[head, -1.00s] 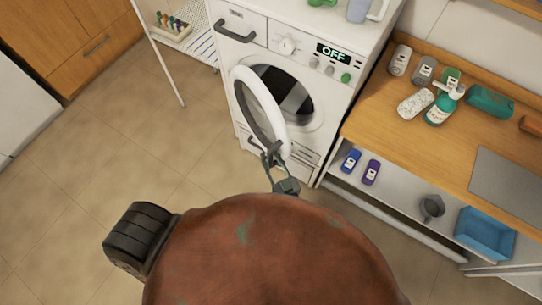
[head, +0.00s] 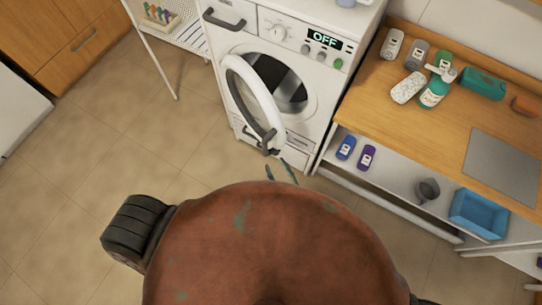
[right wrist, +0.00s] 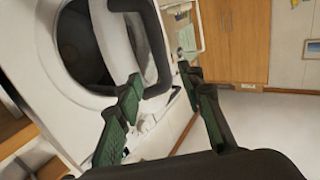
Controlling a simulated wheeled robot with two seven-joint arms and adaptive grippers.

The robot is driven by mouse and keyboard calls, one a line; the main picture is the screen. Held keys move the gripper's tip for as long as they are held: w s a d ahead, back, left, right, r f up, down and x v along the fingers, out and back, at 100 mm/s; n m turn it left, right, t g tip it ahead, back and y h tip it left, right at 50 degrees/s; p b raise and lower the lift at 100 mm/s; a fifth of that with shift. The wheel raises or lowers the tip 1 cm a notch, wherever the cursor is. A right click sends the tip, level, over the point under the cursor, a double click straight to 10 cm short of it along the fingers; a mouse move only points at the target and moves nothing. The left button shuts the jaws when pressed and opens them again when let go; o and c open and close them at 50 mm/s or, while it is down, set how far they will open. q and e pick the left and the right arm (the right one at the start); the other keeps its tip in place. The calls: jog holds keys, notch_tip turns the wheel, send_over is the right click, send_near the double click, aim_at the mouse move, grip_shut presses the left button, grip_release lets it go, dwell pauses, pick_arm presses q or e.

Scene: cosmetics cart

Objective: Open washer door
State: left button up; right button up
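The white washer (head: 300,105) stands at the top middle of the head view, and its display reads OFF. Its round door (head: 233,90) stands swung out from the dark drum opening (head: 283,85). The dark door handle (head: 268,142) is on the door's near lower edge. My right gripper (head: 280,171) is open just below the handle, mostly hidden by my body. In the right wrist view my right gripper (right wrist: 161,78) has its fingers spread and empty, with the handle (right wrist: 158,88) just past the fingertips. Contact cannot be told. My left gripper is not in view.
A wooden counter (head: 420,118) with bottles and a grey board (head: 500,165) stands right of the washer. A shelf below holds small bottles and a blue tray (head: 478,213). A white cart (head: 184,35) stands left. The tiled floor (head: 120,140) is clear.

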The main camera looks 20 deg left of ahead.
jog(key=shift+v, duration=0.9)
jog(key=shift+c, duration=0.4)
